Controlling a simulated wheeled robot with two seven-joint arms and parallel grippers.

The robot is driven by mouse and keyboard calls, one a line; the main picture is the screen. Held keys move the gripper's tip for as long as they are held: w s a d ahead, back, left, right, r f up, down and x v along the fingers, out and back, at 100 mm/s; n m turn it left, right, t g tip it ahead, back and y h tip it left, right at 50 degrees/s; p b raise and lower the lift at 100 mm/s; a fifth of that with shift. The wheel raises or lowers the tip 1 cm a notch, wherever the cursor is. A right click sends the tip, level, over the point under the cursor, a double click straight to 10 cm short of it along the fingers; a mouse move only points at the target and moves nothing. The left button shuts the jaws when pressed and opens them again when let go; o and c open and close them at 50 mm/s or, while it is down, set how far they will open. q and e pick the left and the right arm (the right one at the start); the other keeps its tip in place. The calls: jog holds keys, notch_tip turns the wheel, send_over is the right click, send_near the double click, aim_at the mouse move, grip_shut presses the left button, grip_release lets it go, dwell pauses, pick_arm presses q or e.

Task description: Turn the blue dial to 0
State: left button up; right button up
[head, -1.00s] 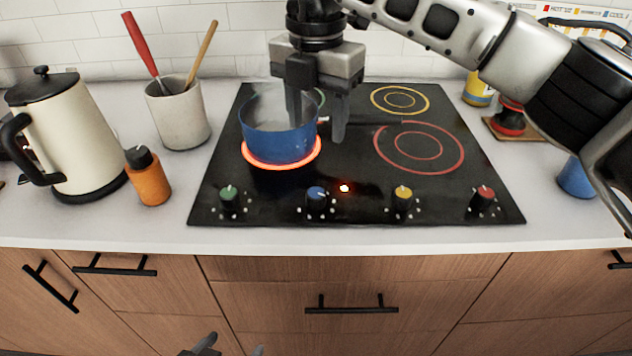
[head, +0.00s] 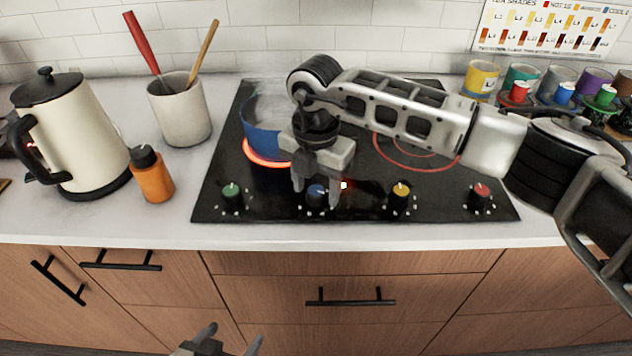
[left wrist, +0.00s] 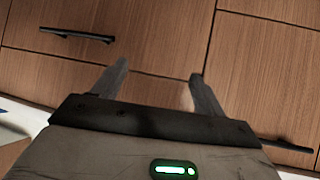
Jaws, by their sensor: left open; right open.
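The blue dial (head: 316,196) is on the front edge of the black cooktop, second from the left in the row of dials. My right gripper (head: 316,199) is open, with its fingers down on either side of the blue dial; I cannot tell whether they touch it. The gripper partly hides the dial, so its pointer setting is hard to read. A lit indicator (head: 344,185) is just right of it. My left gripper (head: 228,340) is open and empty, low in front of the cabinets; its fingers also show in the left wrist view (left wrist: 155,88).
A blue pot (head: 262,125) sits on the glowing front-left burner (head: 262,160), behind my right gripper. Green (head: 231,195), yellow (head: 401,194) and red (head: 480,195) dials share the row. An orange bottle (head: 152,177) and a kettle (head: 75,140) stand left of the cooktop.

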jog(key=c, duration=1)
